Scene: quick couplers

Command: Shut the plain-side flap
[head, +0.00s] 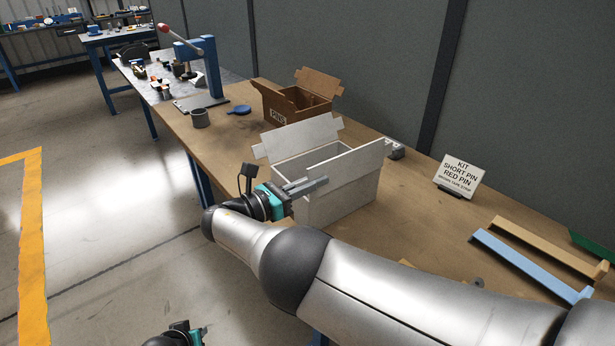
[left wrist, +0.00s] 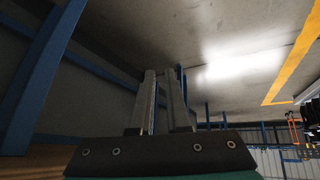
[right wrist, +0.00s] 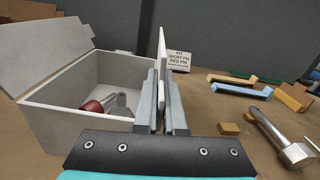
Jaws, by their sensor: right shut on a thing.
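A white open-topped box (head: 341,198) stands on the workbench. One plain white flap (head: 352,160) stands upright along its right side; it shows edge-on in the right wrist view (right wrist: 162,52). The large far flap (head: 301,136) leans outward, open, with tabs at its ends. My right gripper (head: 308,186) is at the near end of the upright flap, its fingers (right wrist: 163,100) closed on that flap's edge. Inside the box lie a red-ended pin (right wrist: 94,106) and a grey metal part. My left gripper (head: 197,334) hangs low, away from the bench, with empty fingers apart (left wrist: 164,100).
A kit sign (head: 459,177), a blue tray (head: 525,265) and a tan tray (head: 546,247) are right of the white box. The bench left of the box is clear.

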